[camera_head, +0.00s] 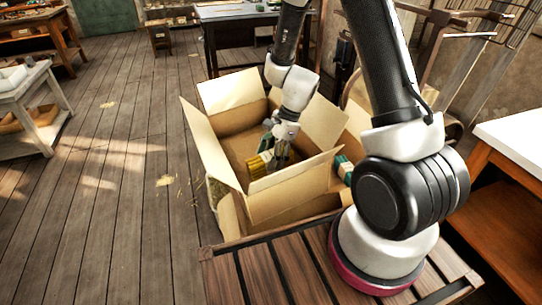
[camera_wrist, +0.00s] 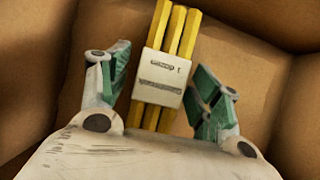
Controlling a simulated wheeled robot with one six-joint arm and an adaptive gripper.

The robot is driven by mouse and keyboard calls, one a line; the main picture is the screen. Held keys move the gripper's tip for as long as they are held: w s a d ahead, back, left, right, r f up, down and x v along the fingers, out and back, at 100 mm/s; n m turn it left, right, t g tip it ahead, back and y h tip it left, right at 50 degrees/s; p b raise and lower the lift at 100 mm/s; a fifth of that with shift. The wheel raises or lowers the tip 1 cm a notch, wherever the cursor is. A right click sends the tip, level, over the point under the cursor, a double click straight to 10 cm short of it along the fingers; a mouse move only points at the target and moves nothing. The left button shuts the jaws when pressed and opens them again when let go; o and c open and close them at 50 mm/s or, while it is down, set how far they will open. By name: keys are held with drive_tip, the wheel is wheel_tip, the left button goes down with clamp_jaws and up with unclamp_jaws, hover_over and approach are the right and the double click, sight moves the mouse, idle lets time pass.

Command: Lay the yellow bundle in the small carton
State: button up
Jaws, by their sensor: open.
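The yellow bundle (camera_wrist: 161,73), several yellow sticks wrapped in a white printed band, lies between my gripper's fingers in the wrist view. It also shows as a small yellow patch (camera_head: 257,166) in the head view. My gripper (camera_wrist: 160,82) is open, with a gap on each side of the bundle. In the head view my gripper (camera_head: 270,153) reaches down into a large open carton (camera_head: 215,150) with its flaps spread. Part of a second, smaller-looking carton (camera_head: 357,124) shows on the right, partly hidden by my arm.
A green-and-white item (camera_head: 343,168) sits by the carton's right side. The carton's flaps (camera_head: 233,92) and walls stand close around my gripper. A slatted wooden surface (camera_head: 262,280) lies in front, and a white-topped bench (camera_head: 515,140) stands right.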

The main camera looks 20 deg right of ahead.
drive_tip(key=shift+r, duration=0.3)
drive_tip(key=s+d+r+n+t, duration=0.1)
drive_tip(key=s+d+r+n, duration=0.15)
drive_tip(key=r, duration=0.55)
drive_tip(key=s+d+r+n+h, duration=0.1)
drive_tip(key=s+d+r+n, duration=0.15)
drive_tip(key=r, duration=0.45)
drive_tip(key=s+d+r+n+t, duration=0.1)
drive_tip(key=d+r+n, duration=0.15)
drive_tip(key=r, duration=0.55)
drive_tip(key=s+d+r+n+t+h, duration=0.1)
drive_tip(key=s+d+r+n, duration=0.2)
drive_tip(key=s, duration=0.3)
drive_tip(key=s+d+r+n+t+h, duration=0.1)
drive_tip(key=s+d+r+n+h, duration=0.1)
drive_tip(key=s+d+r+n, duration=0.2)
drive_tip(key=s+n, duration=0.2)
drive_tip(key=s, duration=0.1)
drive_tip(key=shift+d+r+t, duration=0.15)
drive_tip(key=shift+d+t, duration=0.05)
drive_tip(key=shift+t, duration=0.1)
